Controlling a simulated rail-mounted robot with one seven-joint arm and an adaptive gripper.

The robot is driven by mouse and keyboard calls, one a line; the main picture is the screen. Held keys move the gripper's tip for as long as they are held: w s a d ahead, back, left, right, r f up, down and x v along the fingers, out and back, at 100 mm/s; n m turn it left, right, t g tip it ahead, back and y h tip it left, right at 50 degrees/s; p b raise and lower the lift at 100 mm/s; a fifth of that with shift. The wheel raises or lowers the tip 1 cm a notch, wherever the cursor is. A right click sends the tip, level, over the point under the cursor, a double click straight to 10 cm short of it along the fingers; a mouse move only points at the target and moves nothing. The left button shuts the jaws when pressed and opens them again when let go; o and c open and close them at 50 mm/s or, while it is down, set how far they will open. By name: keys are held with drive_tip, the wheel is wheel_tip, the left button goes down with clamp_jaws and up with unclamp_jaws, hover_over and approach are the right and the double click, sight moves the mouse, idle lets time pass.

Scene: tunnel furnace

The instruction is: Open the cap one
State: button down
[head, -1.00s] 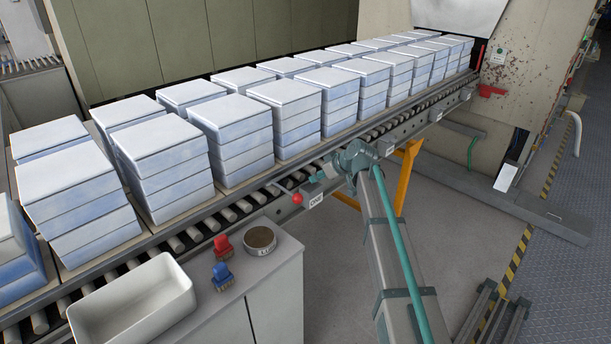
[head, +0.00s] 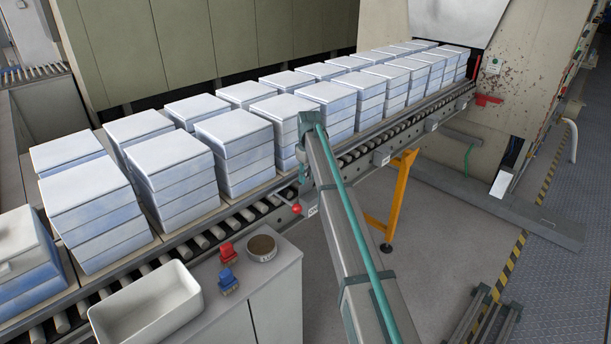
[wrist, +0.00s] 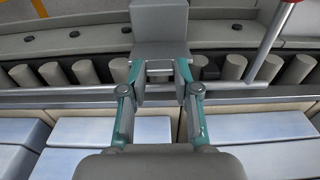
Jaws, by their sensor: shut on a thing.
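In the wrist view my gripper (wrist: 162,78) has its teal fingers closed on a plain grey block (wrist: 159,22), which fits a cap, though no label on it is readable. The block stands out beyond the fingertips, over the rollers and rail of the conveyor. In the head view my arm comes up from the lower right to the conveyor's near edge. The arm hides the gripper and the block there. A red ball-ended lever (head: 297,209) stands by the rail, and its red end (wrist: 289,2) shows at the wrist view's top right.
Stacks of pale blue-white lidded boxes (head: 178,165) line the roller conveyor. A white basin (head: 145,310), red clip (head: 228,253), blue clip (head: 228,282) and round tin (head: 262,247) sit on the near cabinet. An orange post (head: 397,200) stands under the conveyor.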

drive_tip(key=shift+w+a, duration=0.1)
idle(0.3)
drive_tip(key=c, duration=0.8)
unclamp_jaws()
drive_tip(key=shift+c, duration=0.2)
wheel_tip(320, 180, up, 12)
